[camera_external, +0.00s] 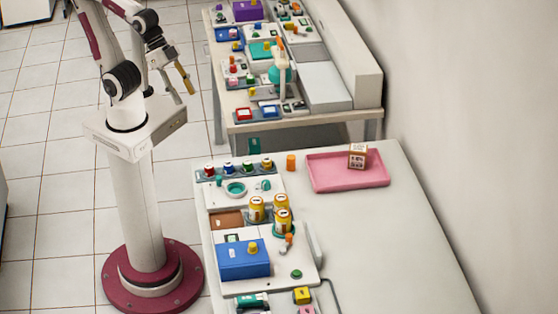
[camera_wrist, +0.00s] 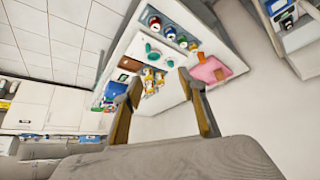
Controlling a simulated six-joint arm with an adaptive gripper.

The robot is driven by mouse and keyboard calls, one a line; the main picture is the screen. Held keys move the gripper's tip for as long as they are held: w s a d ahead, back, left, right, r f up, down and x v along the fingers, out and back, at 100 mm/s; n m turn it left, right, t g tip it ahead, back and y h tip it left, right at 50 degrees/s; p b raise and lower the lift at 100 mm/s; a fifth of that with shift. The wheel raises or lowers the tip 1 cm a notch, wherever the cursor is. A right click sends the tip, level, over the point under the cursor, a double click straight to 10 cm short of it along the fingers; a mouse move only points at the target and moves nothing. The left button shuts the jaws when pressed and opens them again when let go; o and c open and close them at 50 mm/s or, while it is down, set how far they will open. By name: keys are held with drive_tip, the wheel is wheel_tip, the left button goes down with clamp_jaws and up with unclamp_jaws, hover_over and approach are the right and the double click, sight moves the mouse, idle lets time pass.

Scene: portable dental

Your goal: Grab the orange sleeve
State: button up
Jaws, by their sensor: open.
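A small upright orange cylinder (camera_external: 291,162), which looks like the orange sleeve, stands on the near table just left of the pink tray (camera_external: 330,183). In the wrist view an orange shape (camera_wrist: 196,56) shows beside the pink tray (camera_wrist: 218,71), beyond the right finger. My gripper (camera_external: 181,87) is raised over the floor to the left of the tables, well apart from the sleeve. In the wrist view my gripper (camera_wrist: 160,80) has its two fingers spread with nothing held between them.
A box (camera_external: 357,156) stands in the pink tray. Coloured-lid jars (camera_external: 228,169), yellow cans (camera_external: 257,208) and a blue box (camera_external: 243,259) crowd the near table's left side. Its right side (camera_external: 400,245) is bare. A cluttered second table stands behind, along the wall.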

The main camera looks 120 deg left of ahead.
drive_tip(key=w+a+f+n+t+y, duration=0.1)
drive_tip(key=w+a+f+t, duration=0.2)
drive_tip(key=w, duration=0.6)
drive_tip(key=w+a+f+n+y, duration=0.1)
drive_tip(key=w+a+f, duration=0.2)
drive_tip(key=w+f, duration=0.5)
drive_tip(key=n+t+y, duration=0.2)
drive_tip(key=t+y, duration=0.1)
approach(290, 157)
drive_tip(key=shift+w+a+r, duration=0.1)
drive_tip(key=shift+w+a, duration=0.05)
drive_tip(key=shift+w, duration=0.45)
drive_tip(key=shift+w+a, duration=0.15)
drive_tip(key=shift+w, duration=0.45)
drive_tip(key=shift+s+a+f, duration=0.2)
drive_tip(key=shift+a+f, duration=0.2)
drive_tip(key=shift+f, duration=0.05)
drive_tip(key=shift+x, duration=1.35)
drive_tip(key=shift+x, duration=2.6)
